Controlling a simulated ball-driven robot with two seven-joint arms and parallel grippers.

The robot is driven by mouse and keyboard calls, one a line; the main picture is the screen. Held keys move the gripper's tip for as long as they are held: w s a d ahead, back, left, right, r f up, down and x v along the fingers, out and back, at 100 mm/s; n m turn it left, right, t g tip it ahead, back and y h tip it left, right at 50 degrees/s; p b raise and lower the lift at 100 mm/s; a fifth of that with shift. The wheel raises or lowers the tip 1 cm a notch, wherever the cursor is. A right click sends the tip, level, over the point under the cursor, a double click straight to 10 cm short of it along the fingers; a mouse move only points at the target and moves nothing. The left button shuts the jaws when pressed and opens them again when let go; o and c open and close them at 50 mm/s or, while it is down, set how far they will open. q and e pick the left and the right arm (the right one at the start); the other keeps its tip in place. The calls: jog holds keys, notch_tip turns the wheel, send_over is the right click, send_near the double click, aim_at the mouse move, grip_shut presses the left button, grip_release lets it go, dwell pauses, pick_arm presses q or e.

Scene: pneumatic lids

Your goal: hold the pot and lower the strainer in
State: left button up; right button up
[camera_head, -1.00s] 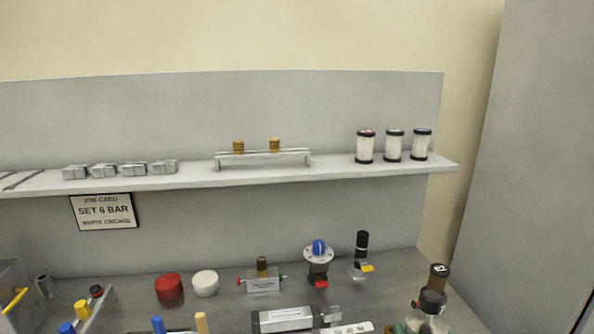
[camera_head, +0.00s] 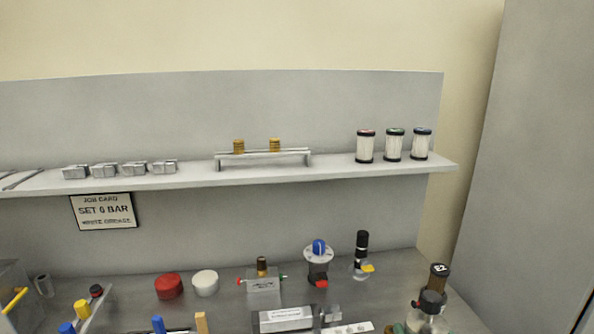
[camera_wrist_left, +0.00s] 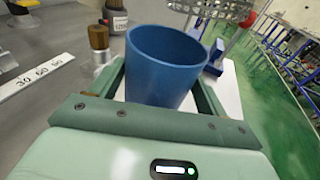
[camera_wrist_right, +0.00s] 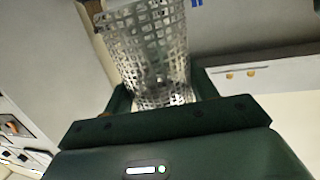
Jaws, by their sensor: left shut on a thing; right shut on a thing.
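The blue pot (camera_wrist_left: 162,72) is an open-topped cup in the left wrist view. My left gripper (camera_wrist_left: 158,85) is shut on it, one green finger on each side; the pot looks empty as far as I can see inside. The strainer (camera_wrist_right: 152,50) is a metal mesh basket in the right wrist view. My right gripper (camera_wrist_right: 162,92) is shut on it. Part of a perforated metal piece, likely the strainer (camera_wrist_left: 222,8), shows at the top of the left wrist view, apart from the pot and beyond its rim. Neither gripper can be made out in the head view.
The bench holds a red cap (camera_head: 169,287), a white cap (camera_head: 205,283), a blue-knobbed regulator (camera_head: 319,262) and several small fittings. A shelf (camera_head: 340,175) above carries three white filters (camera_head: 394,146) and metal blocks (camera_head: 105,170). A brown-topped bottle (camera_head: 432,300) stands at the right.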

dwell(0.3)
jog(key=shift+w+a+f+t, duration=0.2)
jog(key=shift+a+f+t, duration=0.05)
jog(key=shift+f+t, duration=0.25)
jog(key=shift+w+a+f+t, duration=0.2)
jog(key=shift+f+t, duration=0.2)
jog(key=shift+f, duration=0.15)
jog(key=shift+f, duration=0.1)
dwell(0.6)
jog(key=shift+f, duration=3.15)
jog(key=o, duration=1.2)
jog(key=shift+c, duration=0.2)
jog(key=shift+s+f, duration=0.1)
jog(key=s, duration=1.2)
